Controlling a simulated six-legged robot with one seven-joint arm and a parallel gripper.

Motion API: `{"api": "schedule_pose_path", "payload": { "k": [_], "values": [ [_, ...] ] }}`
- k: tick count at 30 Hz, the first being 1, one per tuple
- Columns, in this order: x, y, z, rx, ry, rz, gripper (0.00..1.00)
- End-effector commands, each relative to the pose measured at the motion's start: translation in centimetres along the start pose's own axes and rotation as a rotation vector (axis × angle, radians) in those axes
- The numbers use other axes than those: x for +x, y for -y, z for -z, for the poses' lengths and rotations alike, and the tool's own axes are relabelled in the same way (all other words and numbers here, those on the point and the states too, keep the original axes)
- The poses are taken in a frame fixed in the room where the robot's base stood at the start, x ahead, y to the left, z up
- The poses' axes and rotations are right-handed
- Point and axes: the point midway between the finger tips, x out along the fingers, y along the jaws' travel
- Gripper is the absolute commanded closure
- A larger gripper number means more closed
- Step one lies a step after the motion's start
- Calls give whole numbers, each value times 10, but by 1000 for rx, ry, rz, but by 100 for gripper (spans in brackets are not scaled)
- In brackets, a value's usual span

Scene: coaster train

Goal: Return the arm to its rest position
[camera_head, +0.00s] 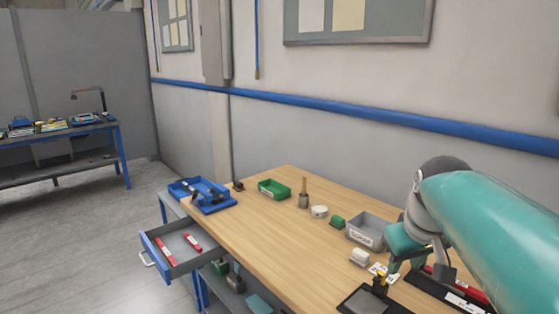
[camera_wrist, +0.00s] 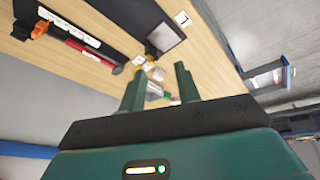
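My arm reaches in from the right of the head view, over the right end of the wooden workbench (camera_head: 275,228). My green gripper (camera_head: 402,268) is in front of the grey bin, above the bench top. In the wrist view its two fingers (camera_wrist: 158,80) stand apart with a clear gap, and I see nothing held between them. The bench top and small items show beyond the fingers, some distance away. Part of the bench behind the arm is hidden.
The bench bears a blue tray (camera_head: 229,206), a green bin (camera_head: 274,190), a grey bin (camera_head: 367,234), a white roll (camera_head: 359,257) and a black pad (camera_head: 362,302). An open drawer (camera_head: 171,263) with red items juts out front left. Floor at left is clear.

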Motion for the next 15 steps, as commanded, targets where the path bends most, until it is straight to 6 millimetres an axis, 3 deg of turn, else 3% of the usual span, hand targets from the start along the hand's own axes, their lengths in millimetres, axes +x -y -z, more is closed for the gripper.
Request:
{"api": "schedule_pose_path", "payload": {
  "k": [6,15],
  "values": [
    [-1,51,-54,66,-54,1,67],
    [17,99,-124,161,-123,33,67]
  ]
}}
